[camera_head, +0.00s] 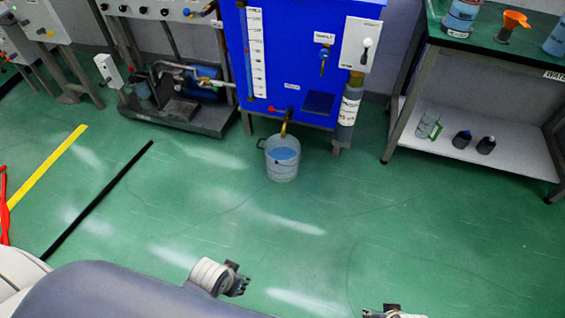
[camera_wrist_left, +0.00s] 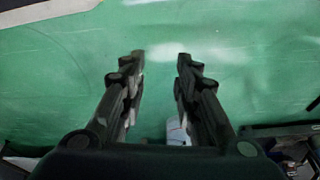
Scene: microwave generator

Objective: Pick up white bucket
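The white bucket (camera_head: 282,165) stands upright on the green floor in the head view, under the spout of the blue tank, with light blue contents showing inside. My left gripper (camera_head: 241,283) is near the bottom of the head view, well short of the bucket and apart from it. In the left wrist view its two fingers (camera_wrist_left: 160,56) are spread with nothing between the tips. A small pale shape with some blue shows low between the fingers there, mostly hidden; it may be the bucket. My right gripper (camera_head: 392,308) only just shows at the bottom edge of the head view, cut off.
A blue tank (camera_head: 300,65) stands behind the bucket. A motor unit on a metal base (camera_head: 180,112) is to the left, and a shelved bench (camera_head: 480,143) with bottles to the right. A black strip (camera_head: 98,200) and yellow strip (camera_head: 48,165) cross the left floor. The floor before the bucket is clear.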

